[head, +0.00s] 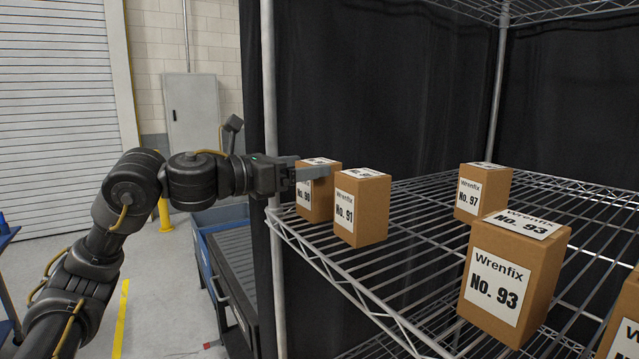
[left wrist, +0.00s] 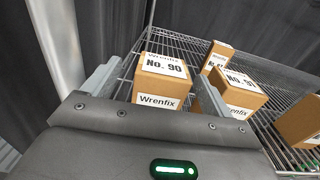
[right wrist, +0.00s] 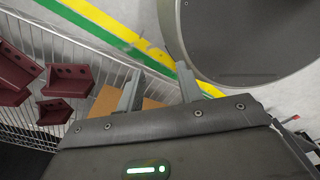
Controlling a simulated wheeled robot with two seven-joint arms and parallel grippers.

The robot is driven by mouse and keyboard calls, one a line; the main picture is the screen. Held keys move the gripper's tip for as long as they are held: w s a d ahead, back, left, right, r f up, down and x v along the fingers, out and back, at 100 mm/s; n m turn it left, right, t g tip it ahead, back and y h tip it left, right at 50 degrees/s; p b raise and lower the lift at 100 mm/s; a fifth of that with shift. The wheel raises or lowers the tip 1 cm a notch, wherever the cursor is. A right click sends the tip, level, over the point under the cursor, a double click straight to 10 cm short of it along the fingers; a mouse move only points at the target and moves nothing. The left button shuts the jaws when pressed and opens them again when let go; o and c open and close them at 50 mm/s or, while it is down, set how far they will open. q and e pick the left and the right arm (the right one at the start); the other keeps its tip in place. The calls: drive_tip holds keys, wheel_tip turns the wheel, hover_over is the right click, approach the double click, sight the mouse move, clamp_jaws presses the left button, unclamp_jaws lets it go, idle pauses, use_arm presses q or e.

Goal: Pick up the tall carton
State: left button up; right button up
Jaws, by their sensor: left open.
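Several brown Wrenfix cartons stand upright on the wire shelf. I cannot tell for sure which is the tall carton. Carton No. 90 (head: 316,200) is at the shelf's left end, and it also shows in the left wrist view (left wrist: 162,80). My left gripper (head: 308,172) is open there, with one finger on each side of No. 90 in the left wrist view; contact cannot be made out. Carton No. 91 (head: 362,208) stands close to its right. No. 97 (head: 483,191) is farther back and No. 93 (head: 515,275) nearer. My right gripper (right wrist: 158,85) is open and away from these cartons.
A shelf post (head: 270,120) stands beside my left gripper. Another carton (head: 625,320) is cut off at lower right. Bare wire shelf (head: 425,235) lies between cartons. In the right wrist view, dark red brackets (right wrist: 68,80) lie by wire mesh, and a round grey object (right wrist: 250,35) is close.

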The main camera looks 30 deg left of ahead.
sight(326, 161)
use_arm(q)
drive_tip(key=shift+w+d, duration=0.1)
drive_tip(key=shift+w, duration=0.2)
drive_tip(key=shift+d+r, duration=0.1)
drive_tip(key=p+x, duration=0.3)
drive_tip(key=x, duration=0.1)
drive_tip(key=shift+w+d, duration=0.2)
drive_tip(key=shift+d, duration=0.1)
drive_tip(key=shift+w+d, duration=0.1)
drive_tip(key=shift+w, duration=0.1)
drive_tip(key=shift+s, duration=0.2)
drive_tip(key=shift+c, duration=0.4)
drive_tip(key=shift+w, duration=0.1)
drive_tip(key=c, duration=1)
drive_tip(key=shift+c, duration=1)
use_arm(e)
drive_tip(key=r, duration=0.1)
drive_tip(key=w+r, duration=0.1)
drive_tip(key=r, duration=0.1)
drive_tip(key=shift+w+a+r, duration=0.1)
drive_tip(key=shift+w+r, duration=0.15)
drive_tip(key=shift+w, duration=0.05)
